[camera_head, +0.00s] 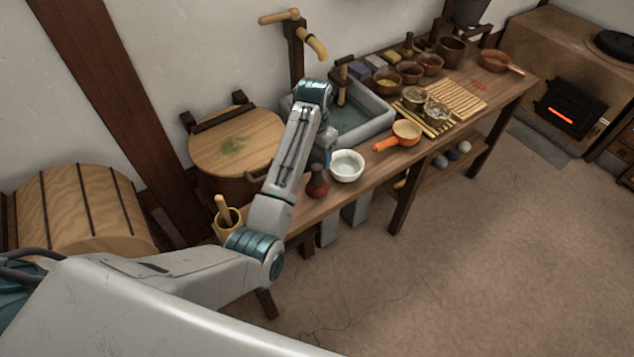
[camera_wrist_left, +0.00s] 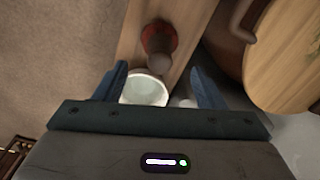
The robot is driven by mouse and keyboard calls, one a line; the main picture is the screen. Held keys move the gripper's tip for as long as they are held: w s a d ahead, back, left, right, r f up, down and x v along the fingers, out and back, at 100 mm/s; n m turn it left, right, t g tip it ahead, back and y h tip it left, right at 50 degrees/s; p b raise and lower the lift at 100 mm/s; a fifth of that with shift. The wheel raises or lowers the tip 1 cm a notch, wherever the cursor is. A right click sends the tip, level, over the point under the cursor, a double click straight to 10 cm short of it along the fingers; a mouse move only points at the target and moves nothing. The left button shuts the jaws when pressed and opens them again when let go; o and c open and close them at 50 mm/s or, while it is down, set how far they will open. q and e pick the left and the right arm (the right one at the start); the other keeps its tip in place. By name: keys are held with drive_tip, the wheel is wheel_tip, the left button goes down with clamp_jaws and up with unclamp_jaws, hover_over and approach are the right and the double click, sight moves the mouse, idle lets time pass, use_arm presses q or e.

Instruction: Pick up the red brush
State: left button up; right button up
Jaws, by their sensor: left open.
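The red brush (camera_head: 317,182) stands upright on the near left end of the wooden counter (camera_head: 350,195), a brown handle above a dark red base. In the left wrist view the brush (camera_wrist_left: 160,42) shows from above, just beyond the fingertips and between their lines. My left gripper (camera_head: 328,152) is above the counter, close to the brush and the white bowl, mostly hidden by its own arm in the head view. In the left wrist view its two blue fingers (camera_wrist_left: 160,78) are apart, with nothing held between them. My right gripper is not in view.
A white bowl (camera_head: 347,166) stands right beside the brush. An orange-handled pan (camera_head: 405,132), a stone sink (camera_head: 365,125) and several small bowls lie further along. A wooden-lidded tub (camera_head: 237,145) stands behind to the left. Open floor (camera_head: 450,260) lies to the right.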

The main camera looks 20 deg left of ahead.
sight(317, 175)
use_arm(q)
drive_tip(key=shift+w+d+r, duration=0.15)
drive_tip(key=shift+w+r, duration=0.05)
drive_tip(key=shift+w, duration=0.15)
drive_tip(key=shift+f, duration=0.35)
wheel_tip(317, 175, down, 4)
drive_tip(key=shift+f+p, duration=0.15)
drive_tip(key=shift+p, duration=0.45)
wheel_tip(317, 175, down, 5)
drive_tip(key=shift+w+r+p, duration=0.15)
drive_tip(key=shift+p, duration=0.75)
drive_tip(key=shift+f, duration=0.35)
drive_tip(key=shift+c, duration=0.6)
drive_tip(key=c, duration=1)
